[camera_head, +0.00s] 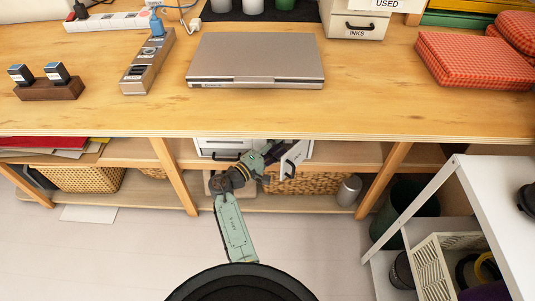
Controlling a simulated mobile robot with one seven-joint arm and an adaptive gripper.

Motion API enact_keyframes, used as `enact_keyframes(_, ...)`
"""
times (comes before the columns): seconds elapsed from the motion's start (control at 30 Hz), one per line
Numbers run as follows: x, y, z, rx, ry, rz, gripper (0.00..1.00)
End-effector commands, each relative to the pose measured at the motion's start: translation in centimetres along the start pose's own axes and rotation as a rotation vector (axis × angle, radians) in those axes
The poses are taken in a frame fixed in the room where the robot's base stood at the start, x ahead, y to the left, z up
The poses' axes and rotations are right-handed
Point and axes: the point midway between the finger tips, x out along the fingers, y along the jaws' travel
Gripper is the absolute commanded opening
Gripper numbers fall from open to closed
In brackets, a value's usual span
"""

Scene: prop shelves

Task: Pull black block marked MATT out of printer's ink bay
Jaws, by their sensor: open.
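The white printer (222,146) stands on the shelf under the table, mostly hidden by the table top. A white panel with a dark handle (294,157) shows at its right; I cannot tell if it is the ink bay's cover. My arm reaches up to the printer front, and my gripper (274,152) is there, beside that panel, with open jaws. It is small and dark in this view, and I see nothing in it. The inside of the ink bay and the black block marked MATT cannot be made out.
Wooden uprights flank the printer's shelf space. A white rack (500,215) stands at right.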

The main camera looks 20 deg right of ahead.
Motion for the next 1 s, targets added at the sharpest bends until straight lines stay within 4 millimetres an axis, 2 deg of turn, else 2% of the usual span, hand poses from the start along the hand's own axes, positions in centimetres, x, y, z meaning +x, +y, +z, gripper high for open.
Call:
enact_keyframes(0.03,0.9,0.0,0.1,0.0,-0.002,0.003,0.47)
enact_keyframes(0.2,2.8,0.0,0.0,0.0,-0.001,0.001,0.47)
enact_keyframes(0.6,3.5,0.0,0.0,-0.001,0.001,0.0,0.47)
enact_keyframes(1.0,3.5,0.0,0.0,0.0,0.0,0.0,0.21)
